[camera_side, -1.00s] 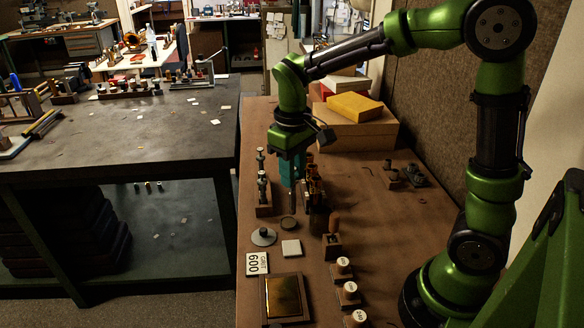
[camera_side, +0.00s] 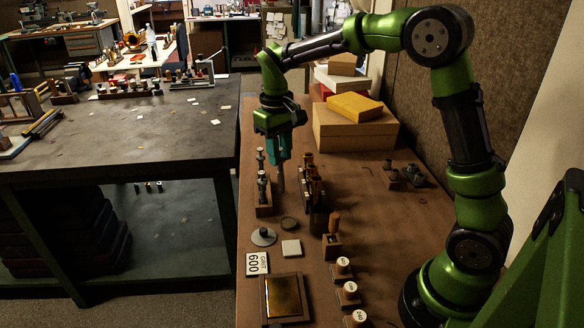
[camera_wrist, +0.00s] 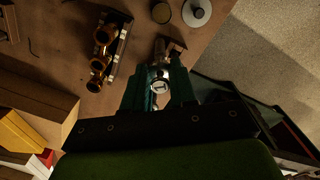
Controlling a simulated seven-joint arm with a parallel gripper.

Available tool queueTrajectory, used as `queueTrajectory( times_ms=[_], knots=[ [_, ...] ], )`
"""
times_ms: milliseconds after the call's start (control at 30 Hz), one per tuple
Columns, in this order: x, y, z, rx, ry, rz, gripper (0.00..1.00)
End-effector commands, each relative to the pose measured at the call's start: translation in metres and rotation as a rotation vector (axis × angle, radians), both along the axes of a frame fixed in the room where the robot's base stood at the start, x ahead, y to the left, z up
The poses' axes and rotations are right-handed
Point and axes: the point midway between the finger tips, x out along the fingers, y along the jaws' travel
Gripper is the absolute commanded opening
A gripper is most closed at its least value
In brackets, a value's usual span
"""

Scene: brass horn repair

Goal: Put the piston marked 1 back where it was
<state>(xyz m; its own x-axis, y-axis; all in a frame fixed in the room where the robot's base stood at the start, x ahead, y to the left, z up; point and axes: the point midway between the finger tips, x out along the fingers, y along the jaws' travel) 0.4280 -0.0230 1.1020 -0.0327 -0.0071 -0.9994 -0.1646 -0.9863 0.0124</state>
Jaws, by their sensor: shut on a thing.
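My gripper (camera_side: 281,160) is shut on a slim grey piston (camera_side: 281,184) that hangs upright below the jaws. In the wrist view my gripper (camera_wrist: 160,85) closes around the piston's round pale top (camera_wrist: 160,86), whose mark is too small to read surely. The wooden piston stand (camera_side: 264,210) is just left of the held piston in the side view, with other pistons (camera_side: 262,185) standing in it. The brass valve block (camera_side: 312,185) is to the right; it also shows in the wrist view (camera_wrist: 104,40). The held piston's lower end is apart from both, as far as I can see.
Several white-capped bottles (camera_side: 343,266) stand at right front. Boxes (camera_side: 355,130) are stacked behind.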

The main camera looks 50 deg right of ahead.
Motion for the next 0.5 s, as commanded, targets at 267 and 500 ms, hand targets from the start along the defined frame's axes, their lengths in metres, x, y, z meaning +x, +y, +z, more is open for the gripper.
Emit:
queueTrajectory(
  times_ms=[267, 500],
  knots=[
    [0.066, -0.023, 0.003, -0.014, -0.014, -0.337, 0.00],
    [0.090, -0.028, 0.023, -0.009, -0.044, -0.567, 0.00]
  ],
)
